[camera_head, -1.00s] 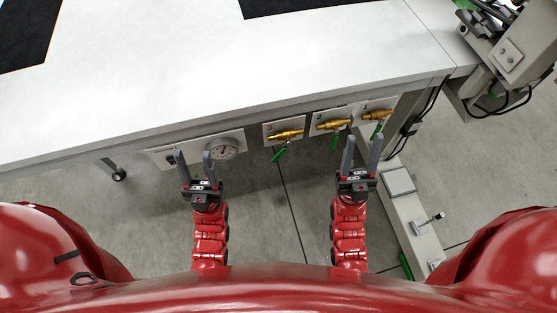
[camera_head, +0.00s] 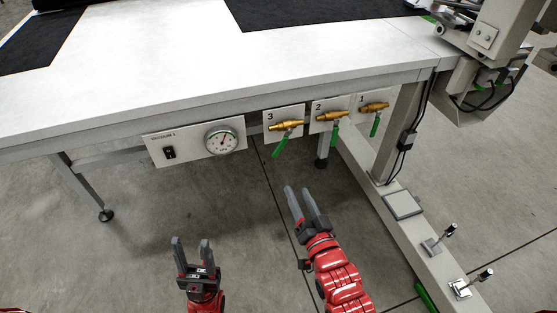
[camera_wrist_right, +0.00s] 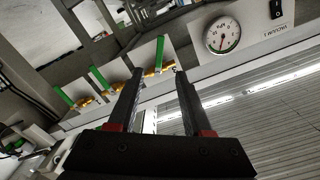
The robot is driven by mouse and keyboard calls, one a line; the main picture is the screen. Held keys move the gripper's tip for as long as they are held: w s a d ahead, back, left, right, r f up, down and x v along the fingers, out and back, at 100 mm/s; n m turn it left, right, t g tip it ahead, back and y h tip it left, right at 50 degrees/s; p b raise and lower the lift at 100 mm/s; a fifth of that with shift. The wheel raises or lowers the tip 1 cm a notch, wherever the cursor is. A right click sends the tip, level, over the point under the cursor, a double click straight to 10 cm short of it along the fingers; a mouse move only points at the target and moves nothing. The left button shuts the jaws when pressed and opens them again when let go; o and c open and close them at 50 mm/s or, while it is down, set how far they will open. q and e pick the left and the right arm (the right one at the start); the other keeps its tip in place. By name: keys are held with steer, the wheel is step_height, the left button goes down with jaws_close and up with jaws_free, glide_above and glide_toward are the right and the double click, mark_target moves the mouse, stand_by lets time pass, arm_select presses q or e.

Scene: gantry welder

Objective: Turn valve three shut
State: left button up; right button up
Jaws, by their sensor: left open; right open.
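Valve three (camera_head: 286,127) is brass on a white plate marked 3 under the table's front edge. Its green handle (camera_head: 282,147) hangs down, slanting to the lower left. My right gripper (camera_head: 298,190) is open and empty, below and slightly right of the handle, apart from it. In the right wrist view the picture is turned over, and valve three's green handle (camera_wrist_right: 159,50) shows beyond and between the open fingertips. My left gripper (camera_head: 191,241) is open and empty, lower left, below the gauge panel.
Valve two (camera_head: 332,117) and valve one (camera_head: 374,107) sit to the right with green handles. The panel (camera_head: 185,146) with a switch and pressure gauge (camera_head: 221,140) is to the left. A table leg and floor beam (camera_head: 405,205) stand at right.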

mark_target(279, 151)
steer(key=b+x, duration=0.2)
steer(key=x, duration=1.4)
steer(key=shift+w, duration=0.4)
steer(key=shift+c, duration=0.3)
jaws_close()
stand_by(0.3)
